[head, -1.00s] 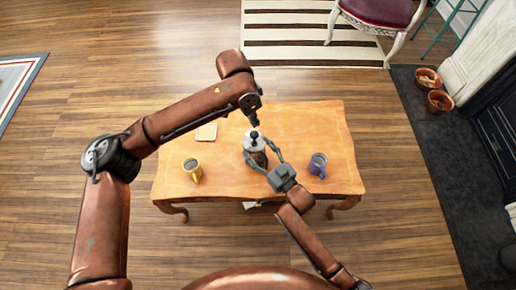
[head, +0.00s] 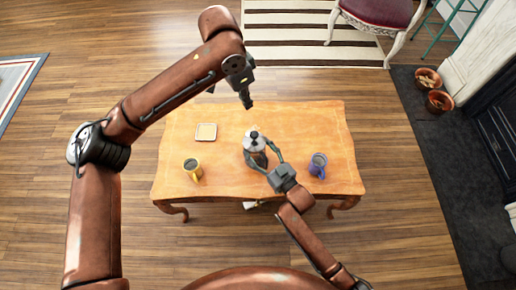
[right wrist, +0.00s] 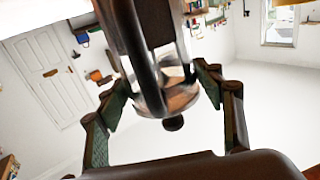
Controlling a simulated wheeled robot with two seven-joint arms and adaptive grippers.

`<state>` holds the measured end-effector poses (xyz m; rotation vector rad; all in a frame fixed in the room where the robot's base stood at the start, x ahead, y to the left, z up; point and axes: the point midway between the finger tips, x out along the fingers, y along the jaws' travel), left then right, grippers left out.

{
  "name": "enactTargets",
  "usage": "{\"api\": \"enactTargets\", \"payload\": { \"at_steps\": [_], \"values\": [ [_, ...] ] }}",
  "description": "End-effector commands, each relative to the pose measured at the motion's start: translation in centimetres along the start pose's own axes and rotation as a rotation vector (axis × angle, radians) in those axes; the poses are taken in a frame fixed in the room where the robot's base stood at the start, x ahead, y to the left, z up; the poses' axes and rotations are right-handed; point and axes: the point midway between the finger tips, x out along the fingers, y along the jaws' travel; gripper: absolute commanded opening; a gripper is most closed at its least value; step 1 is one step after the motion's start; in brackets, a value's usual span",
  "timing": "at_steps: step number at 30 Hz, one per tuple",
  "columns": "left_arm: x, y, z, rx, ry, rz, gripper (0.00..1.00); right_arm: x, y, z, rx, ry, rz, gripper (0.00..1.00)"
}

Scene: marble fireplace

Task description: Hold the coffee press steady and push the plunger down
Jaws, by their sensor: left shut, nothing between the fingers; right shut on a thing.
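The coffee press (head: 252,158) stands upright on the wooden table (head: 225,185), glass-bodied with a pale metal lid. Its dark plunger knob (head: 253,134) sits close above the lid; the knob also shows in the right wrist view (right wrist: 173,123). My right gripper (head: 262,153) is shut on the press, its two fingers on either side of the body. In the right wrist view the press (right wrist: 160,30) lies between the fingers. My left gripper (head: 248,104) is shut and empty, pointing down, above and beyond the knob and apart from it.
A yellow mug (head: 193,174) stands left of the press and a purple mug (head: 317,166) right of it. A small square coaster (head: 206,132) lies at the back left. The table's back right is clear. A red-seated chair (head: 378,12) stands beyond, on a striped rug (head: 300,35).

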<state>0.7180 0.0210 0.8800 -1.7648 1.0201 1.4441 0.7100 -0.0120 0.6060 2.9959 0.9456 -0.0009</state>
Motion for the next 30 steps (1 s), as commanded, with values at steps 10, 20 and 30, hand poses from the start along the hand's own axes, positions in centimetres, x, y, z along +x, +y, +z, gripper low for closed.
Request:
{"api": "enactTargets", "payload": {
  "at_steps": [10,20,30],
  "values": [
    [-0.48,0.00,0.03,-0.001,-0.001,0.001,0.00,0.02,-0.02,-0.08,0.000,0.002,0.000,0.05],
    [-0.45,-0.01,0.03,-0.001,-0.001,0.001,0.00,0.01,-0.01,-0.03,0.000,0.001,0.000,0.82],
    [-0.44,-0.01,0.03,-0.001,-0.001,0.001,0.00,-0.60,0.05,0.08,0.000,-0.001,0.001,0.82]
  ]
}}
